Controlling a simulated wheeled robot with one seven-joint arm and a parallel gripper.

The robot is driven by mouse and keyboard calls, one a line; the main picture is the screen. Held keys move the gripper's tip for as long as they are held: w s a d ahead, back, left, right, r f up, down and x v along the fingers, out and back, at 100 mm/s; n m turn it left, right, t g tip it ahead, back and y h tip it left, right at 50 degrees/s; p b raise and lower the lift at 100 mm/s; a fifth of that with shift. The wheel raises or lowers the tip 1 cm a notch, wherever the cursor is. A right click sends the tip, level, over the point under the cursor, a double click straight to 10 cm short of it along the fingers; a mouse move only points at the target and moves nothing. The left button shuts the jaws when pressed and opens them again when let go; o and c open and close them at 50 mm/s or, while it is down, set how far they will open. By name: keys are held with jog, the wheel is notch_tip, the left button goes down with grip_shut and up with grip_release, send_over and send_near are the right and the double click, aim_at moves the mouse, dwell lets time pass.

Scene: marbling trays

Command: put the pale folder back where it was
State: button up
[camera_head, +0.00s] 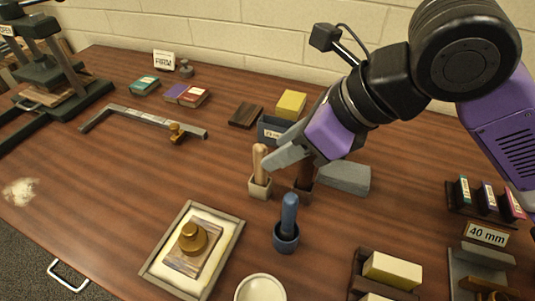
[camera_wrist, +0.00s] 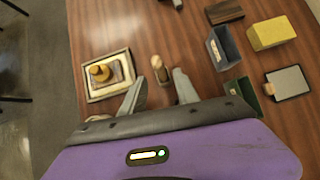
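A pale tan, rounded upright piece (camera_head: 260,156), which I take for the pale folder, stands in a small beige square holder (camera_head: 260,187). In the wrist view the pale piece (camera_wrist: 156,64) shows just beyond and between my fingertips. My gripper (camera_wrist: 160,76) is open, with a clear gap between its two fingers and nothing held. In the head view my gripper (camera_head: 272,164) reaches down from the right, its grey finger close beside the pale piece. I cannot tell whether they touch. A blue-handled piece (camera_head: 289,212) stands in a blue cup (camera_head: 286,239) in front.
A dark holder (camera_head: 305,187) stands behind my fingers. A framed tray (camera_head: 168,243) with a brass weight (camera_head: 193,238) lies front left. The table's left middle is mostly clear.

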jog(key=shift+v, duration=2.7)
